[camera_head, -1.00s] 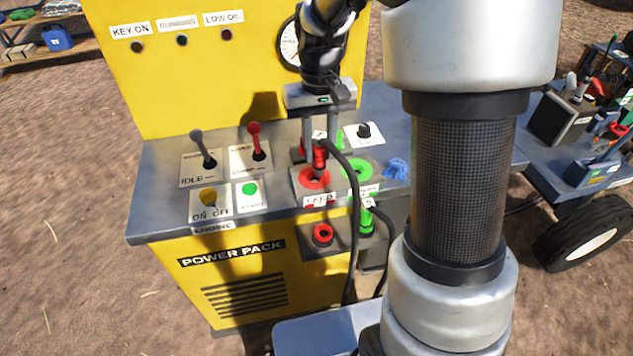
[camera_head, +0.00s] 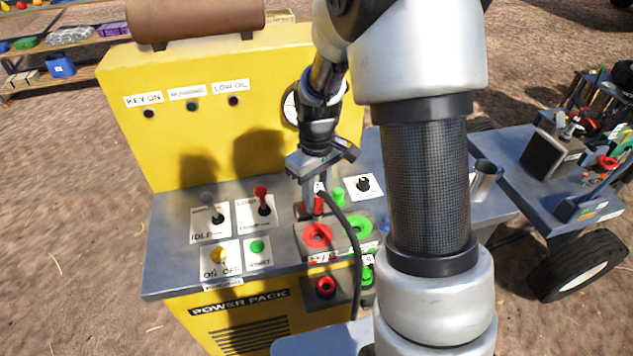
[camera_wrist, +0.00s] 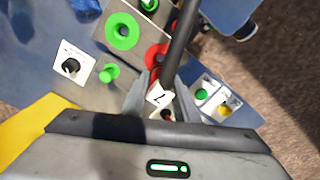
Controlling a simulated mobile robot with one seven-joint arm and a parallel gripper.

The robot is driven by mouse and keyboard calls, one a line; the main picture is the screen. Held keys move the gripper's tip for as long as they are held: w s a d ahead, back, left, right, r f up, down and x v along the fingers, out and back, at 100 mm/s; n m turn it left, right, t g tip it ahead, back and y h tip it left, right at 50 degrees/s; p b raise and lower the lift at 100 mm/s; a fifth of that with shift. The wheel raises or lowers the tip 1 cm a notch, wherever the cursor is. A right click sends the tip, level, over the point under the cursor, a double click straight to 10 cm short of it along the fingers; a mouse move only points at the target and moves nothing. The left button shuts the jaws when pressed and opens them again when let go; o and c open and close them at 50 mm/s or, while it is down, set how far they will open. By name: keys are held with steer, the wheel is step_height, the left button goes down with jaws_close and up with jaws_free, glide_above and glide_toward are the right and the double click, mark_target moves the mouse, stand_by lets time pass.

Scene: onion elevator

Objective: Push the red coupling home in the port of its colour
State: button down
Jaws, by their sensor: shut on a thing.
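My gripper (camera_head: 318,193) is shut on the red coupling (camera_head: 318,206), which has a black hose (camera_head: 352,240) running from it. In the head view the coupling shows just behind and above the red ring port (camera_head: 317,236) on the sloped panel; I cannot tell whether it touches. The green ring port (camera_head: 357,227) is right beside it. In the wrist view my fingers (camera_wrist: 160,97) flank the hose and a white tag (camera_wrist: 158,97), which hide most of the coupling. The red ring (camera_wrist: 155,57) is partly covered by the hose; the green ring (camera_wrist: 122,32) is clear.
A lower red fitting (camera_head: 326,287) and green fitting (camera_head: 367,274) sit on the front below. A green peg (camera_head: 338,195) and a black knob (camera_head: 363,184) stand close behind the ports. Levers, including a red one (camera_head: 262,195), stand to the left. My arm covers the right.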

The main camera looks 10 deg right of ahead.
mark_target(317, 220)
steer(key=shift+f+b, duration=2.3)
steer(key=shift+f, duration=0.8)
steer(key=shift+f+b, duration=1.15)
steer(key=shift+f, duration=0.2)
stand_by(0.6)
steer(key=shift+s+f+b, duration=0.15)
steer(key=shift+f+b, duration=0.25)
steer(key=shift+f, duration=0.15)
stand_by(2.4)
